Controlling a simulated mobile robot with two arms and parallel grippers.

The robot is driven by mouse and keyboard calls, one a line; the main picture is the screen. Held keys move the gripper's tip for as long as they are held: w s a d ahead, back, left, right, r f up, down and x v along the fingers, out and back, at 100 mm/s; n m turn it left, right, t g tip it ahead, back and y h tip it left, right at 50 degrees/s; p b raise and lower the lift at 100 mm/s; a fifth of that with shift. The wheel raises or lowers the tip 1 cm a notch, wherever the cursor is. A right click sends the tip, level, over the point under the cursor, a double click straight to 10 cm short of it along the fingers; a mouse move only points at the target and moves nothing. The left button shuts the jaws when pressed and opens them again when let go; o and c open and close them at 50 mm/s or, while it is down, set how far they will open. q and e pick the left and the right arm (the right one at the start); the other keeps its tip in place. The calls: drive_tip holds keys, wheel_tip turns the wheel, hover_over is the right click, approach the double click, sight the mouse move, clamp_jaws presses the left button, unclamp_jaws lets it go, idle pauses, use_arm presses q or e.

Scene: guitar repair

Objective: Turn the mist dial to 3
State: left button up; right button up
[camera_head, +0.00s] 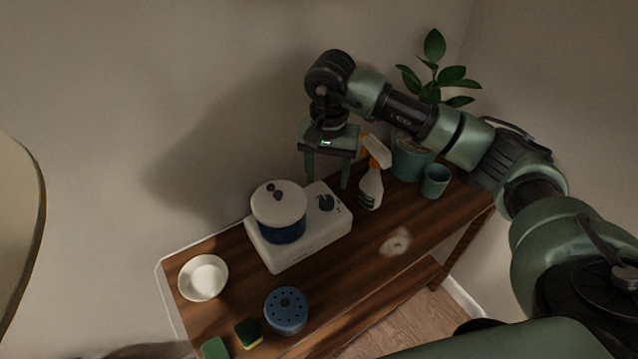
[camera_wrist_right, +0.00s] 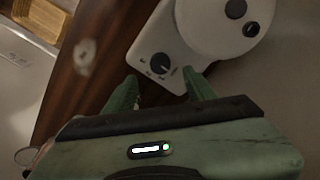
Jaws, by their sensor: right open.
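The mist dial is a dark round knob (camera_head: 326,203) on the right part of a white humidifier base (camera_head: 290,257). In the right wrist view the dial (camera_wrist_right: 160,63) lies ahead of the fingers, with small marks around it that are too small to read. A round pot with a cream lid (camera_head: 279,203) and a dark blue lower part stands on the base's left part. My right gripper (camera_head: 328,180) is open and empty, above and behind the dial, pointing down. In the wrist view its green fingers (camera_wrist_right: 160,90) are spread to either side below the dial, apart from it. My left gripper is not in view.
A spray bottle (camera_head: 371,188), a teal cup (camera_head: 436,181) and a potted plant (camera_head: 411,158) stand right of the base. A white bowl (camera_head: 203,277), a blue perforated round container (camera_head: 286,311) and sponges (camera_head: 248,333) lie left and in front. The wooden table's (camera_head: 365,262) front right is mostly clear.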

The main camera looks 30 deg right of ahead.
sight(327, 200)
drive_tip(key=shift+w, duration=0.25)
drive_tip(key=shift+f, duration=0.35)
drive_tip(key=f+p, duration=0.1)
drive_tip(key=f, duration=0.5)
drive_tip(key=shift+s+p, duration=0.2)
drive_tip(key=shift+p, duration=0.2)
drive_tip(key=shift+f, duration=0.45)
drive_tip(key=shift+c, duration=0.5)
clamp_jaws()
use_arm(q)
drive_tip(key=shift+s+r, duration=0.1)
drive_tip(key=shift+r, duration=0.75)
